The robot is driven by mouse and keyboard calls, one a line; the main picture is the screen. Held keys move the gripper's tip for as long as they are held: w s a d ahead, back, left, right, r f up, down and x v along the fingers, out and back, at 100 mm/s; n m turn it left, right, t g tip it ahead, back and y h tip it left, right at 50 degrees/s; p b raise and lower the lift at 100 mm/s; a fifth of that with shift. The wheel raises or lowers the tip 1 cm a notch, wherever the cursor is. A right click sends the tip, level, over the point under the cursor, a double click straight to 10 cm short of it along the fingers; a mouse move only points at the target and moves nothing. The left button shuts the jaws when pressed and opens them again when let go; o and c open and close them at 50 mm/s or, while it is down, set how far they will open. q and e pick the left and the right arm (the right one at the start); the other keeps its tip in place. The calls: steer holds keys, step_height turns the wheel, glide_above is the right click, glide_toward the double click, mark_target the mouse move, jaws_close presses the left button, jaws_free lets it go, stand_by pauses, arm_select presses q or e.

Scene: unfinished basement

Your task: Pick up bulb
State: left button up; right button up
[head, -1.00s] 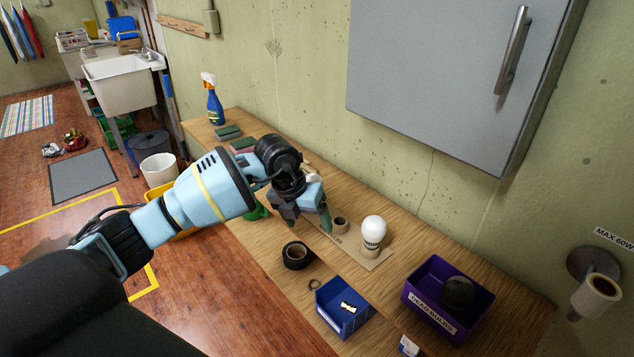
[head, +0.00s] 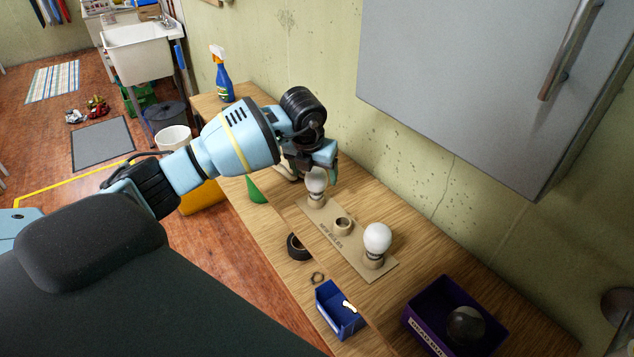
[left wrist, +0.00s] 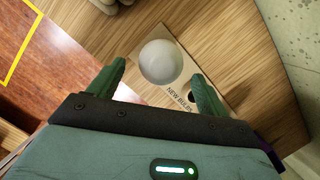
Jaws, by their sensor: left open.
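A white bulb (head: 316,183) stands upright in a holder at the far end of a cardboard strip (head: 322,220) marked "NEW BULBS". A second white bulb (head: 377,238) stands at the strip's near end. An empty ring-like holder (head: 342,226) sits between them. My left gripper (head: 314,166) is open at the far bulb and partly hides its top. In the left wrist view, the bulb (left wrist: 160,62) shows between the spread green fingers of the gripper (left wrist: 157,72), with gaps on both sides. Whether the fingers are level with it I cannot tell. My right gripper is not in view.
A purple bin (head: 412,318) with a dark bulb (head: 466,326) stands at the near right. A blue bin (head: 328,318) and black tape roll (head: 298,246) lie along the bench's front. A grey cabinet (head: 460,90) hangs above the bench. A spray bottle (head: 222,80) stands at the far end.

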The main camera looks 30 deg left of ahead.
arm_select(q)
steer(key=shift+x, duration=2.7)
steer(key=shift+w, duration=0.1)
steer(key=c, duration=1)
steer(key=shift+r, duration=0.1)
steer(key=shift+c, duration=0.2)
steer(key=shift+r, duration=0.55)
step_height(320, 180, up, 2)
steer(key=shift+r, duration=0.1)
steer(key=s+a, duration=0.3)
steer(key=s, duration=0.4)
steer(key=s+a+r, duration=0.1)
steer(key=s+a, duration=0.2)
steer(key=s, duration=0.4)
steer(key=shift+s+a+r, duration=0.15)
steer(key=shift+s+r, duration=0.15)
steer(key=shift+s, duration=0.1)
